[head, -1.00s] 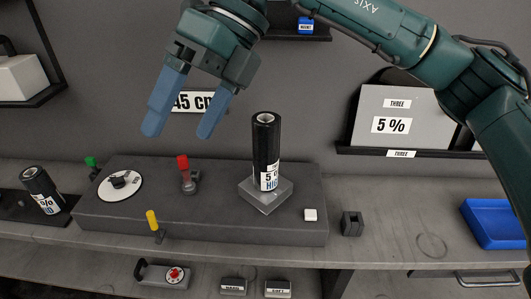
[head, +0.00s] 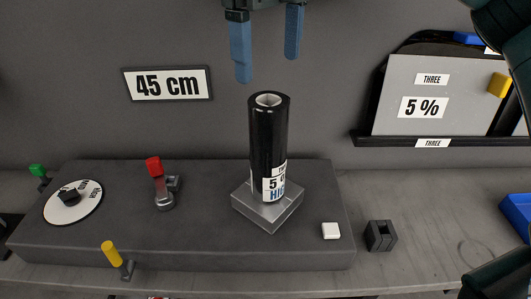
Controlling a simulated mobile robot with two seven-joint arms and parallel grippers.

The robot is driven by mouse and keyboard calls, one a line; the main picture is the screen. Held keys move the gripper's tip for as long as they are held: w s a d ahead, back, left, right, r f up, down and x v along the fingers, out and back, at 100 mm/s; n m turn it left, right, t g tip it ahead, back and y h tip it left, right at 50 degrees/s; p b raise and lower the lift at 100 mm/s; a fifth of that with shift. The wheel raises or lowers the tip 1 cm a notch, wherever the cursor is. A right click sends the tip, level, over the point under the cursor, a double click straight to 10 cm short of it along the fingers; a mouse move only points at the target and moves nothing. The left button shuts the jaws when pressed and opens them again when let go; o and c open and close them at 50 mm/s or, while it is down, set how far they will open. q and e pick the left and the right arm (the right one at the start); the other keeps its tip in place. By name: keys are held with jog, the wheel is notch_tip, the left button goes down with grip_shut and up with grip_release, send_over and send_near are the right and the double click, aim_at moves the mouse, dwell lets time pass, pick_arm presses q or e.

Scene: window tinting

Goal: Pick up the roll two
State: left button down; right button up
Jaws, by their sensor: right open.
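A black roll (head: 268,135) with a white label reading "5" and blue letters stands upright on a square metal base (head: 267,209) on the dark grey console. Its hollow top end faces up. I cannot tell from the label whether it is roll two. My right gripper (head: 267,65) is open and empty, its two blue fingers pointing down above the roll's top, apart from it in the picture. The left gripper is not in view.
The console (head: 210,235) carries a white dial (head: 73,202), a red-topped lever (head: 160,185), a yellow-topped lever (head: 117,260) and a white button (head: 331,230). A dark block (head: 380,235) lies right. A "5 %" panel (head: 400,75) stands on the wall shelf.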

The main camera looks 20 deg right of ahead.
aim_at(268, 117)
jog(key=shift+w+f+p, duration=0.1)
jog(key=shift+f+p, duration=0.45)
jog(key=shift+f, duration=4.8)
jog(key=c, duration=1.7)
